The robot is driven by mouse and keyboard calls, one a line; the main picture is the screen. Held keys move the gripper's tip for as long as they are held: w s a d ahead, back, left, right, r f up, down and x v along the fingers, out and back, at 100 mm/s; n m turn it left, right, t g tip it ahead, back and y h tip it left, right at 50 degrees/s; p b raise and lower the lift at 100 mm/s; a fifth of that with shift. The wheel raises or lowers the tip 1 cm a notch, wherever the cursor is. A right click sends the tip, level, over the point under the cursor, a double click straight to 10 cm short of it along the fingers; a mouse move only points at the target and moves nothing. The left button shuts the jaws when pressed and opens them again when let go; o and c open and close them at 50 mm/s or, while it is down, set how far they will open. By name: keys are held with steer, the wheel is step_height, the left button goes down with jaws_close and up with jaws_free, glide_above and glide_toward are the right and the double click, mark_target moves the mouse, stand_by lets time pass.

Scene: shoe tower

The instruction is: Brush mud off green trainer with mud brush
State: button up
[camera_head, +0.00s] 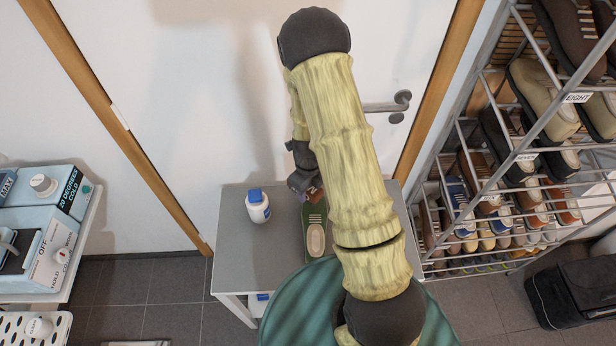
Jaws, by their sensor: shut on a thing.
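The green trainer (315,238) lies on the grey table (283,262), its pale toe toward me. My arm covers part of its right side. My gripper (308,187) is over the trainer's far end and is shut on a small brownish thing, which looks like the mud brush (314,192). Most of the brush is hidden by my gripper and arm. I cannot tell whether the brush touches the trainer. Any mud on the trainer is too small to make out.
A white bottle with a blue cap (257,206) stands on the table left of the trainer. A shoe rack (470,150) full of shoes stands at the right. A black case (575,290) is on the floor. Machines with knobs (40,240) are at the left. A door is behind the table.

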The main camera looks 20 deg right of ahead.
steer(key=shift+s+r+p, duration=0.15)
steer(key=shift+r+p, duration=1.15)
steer(key=shift+r, duration=0.6)
